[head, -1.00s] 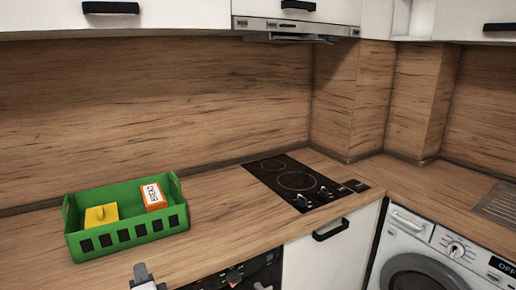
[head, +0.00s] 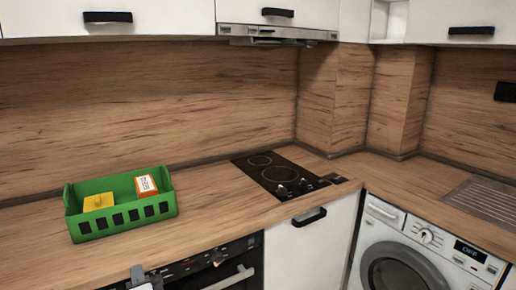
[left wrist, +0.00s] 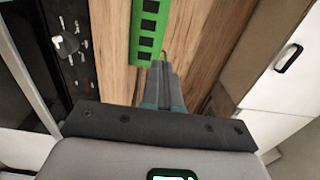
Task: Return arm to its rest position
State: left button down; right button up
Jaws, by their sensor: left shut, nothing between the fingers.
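My left gripper (head: 139,275) shows at the bottom edge of the head view, in front of the counter's front edge and below the green crate. In the left wrist view its two fingers (left wrist: 162,72) lie together, shut and empty. The green crate (head: 122,217) stands on the left of the counter, apart from the gripper. It holds a yellow block (head: 98,202) and an orange and white box (head: 146,185). The crate's slotted wall also shows at the top of the left wrist view (left wrist: 136,30). My right gripper is not in view.
The wooden counter (head: 215,205) is clear between the crate and the black hob (head: 270,172). An oven (head: 225,270) with a bar handle sits below the counter. A washing machine (head: 405,250) and a metal drainer (head: 485,200) are at right. Wall cupboards and a hood (head: 275,33) hang above.

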pick_arm(q)
notch_tip(320, 180, down, 12)
jog(key=s+f+m+g+h, duration=0.1)
jog(key=s+g+h, duration=0.1)
jog(key=s+d+f+n+g+h, duration=0.1)
jog(key=s+d+f+g+h, duration=0.15)
jog(key=s+d+f, duration=0.35)
jog(key=s+d+f+n+g+h, duration=0.1)
jog(key=s+f+n+g+h, duration=0.2)
jog(key=f, duration=0.6)
jog(key=s+d+f+n+g+h, duration=0.2)
jog(key=s+d+n+g, duration=0.1)
jog(key=s, duration=0.6)
jog(key=s+d+f+n+g+h, duration=0.3)
jog(key=s+d+n, duration=0.3)
jog(key=s, duration=0.3)
jog(key=shift+d+f+n+g+h, duration=0.15)
jog(key=shift+d+n+g+h, duration=0.2)
jog(key=shift+n+g, duration=0.5)
